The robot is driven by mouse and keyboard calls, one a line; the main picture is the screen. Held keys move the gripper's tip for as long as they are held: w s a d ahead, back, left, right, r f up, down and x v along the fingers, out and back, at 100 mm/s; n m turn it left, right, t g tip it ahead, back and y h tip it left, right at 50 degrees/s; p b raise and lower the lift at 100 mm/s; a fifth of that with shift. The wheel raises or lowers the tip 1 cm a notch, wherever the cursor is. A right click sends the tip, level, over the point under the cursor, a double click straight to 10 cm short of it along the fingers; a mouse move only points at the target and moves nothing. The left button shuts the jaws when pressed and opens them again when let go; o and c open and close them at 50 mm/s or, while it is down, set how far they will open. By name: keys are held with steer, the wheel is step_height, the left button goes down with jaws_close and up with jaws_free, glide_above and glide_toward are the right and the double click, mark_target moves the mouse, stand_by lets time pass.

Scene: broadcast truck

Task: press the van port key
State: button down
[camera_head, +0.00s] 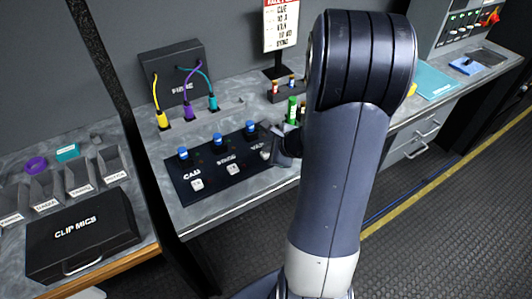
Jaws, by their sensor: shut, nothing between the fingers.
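A dark key panel (205,185) lies on the grey counter, with three columns labelled CAM, a middle word hard to read, and VAN. Each column has a blue-topped part at the back and a pale square key in front. The pale key in the VAN column (265,153) is at the panel's right end, partly hidden by my gripper. My gripper (277,158) is dark, shut and empty, at the right edge of the panel beside that key. I cannot tell whether it touches the key. My arm hides the counter to the right.
A black box (160,62) with yellow, purple and teal cables stands behind the panel. Small bottles and a sign (281,25) stand right of it. A black CLIP MICS case (82,235) and grey bins lie on the left counter. A blue item (467,66) lies far right.

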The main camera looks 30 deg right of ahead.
steer(key=shift+f, duration=0.2)
steer(key=shift+f+b, duration=0.3)
steer(key=shift+b, duration=0.4)
steer(key=shift+r, duration=0.15)
steer(key=shift+r+p, duration=0.3)
step_height(320, 180, up, 6)
steer(key=p, duration=0.5)
steer(key=shift+r, duration=0.1)
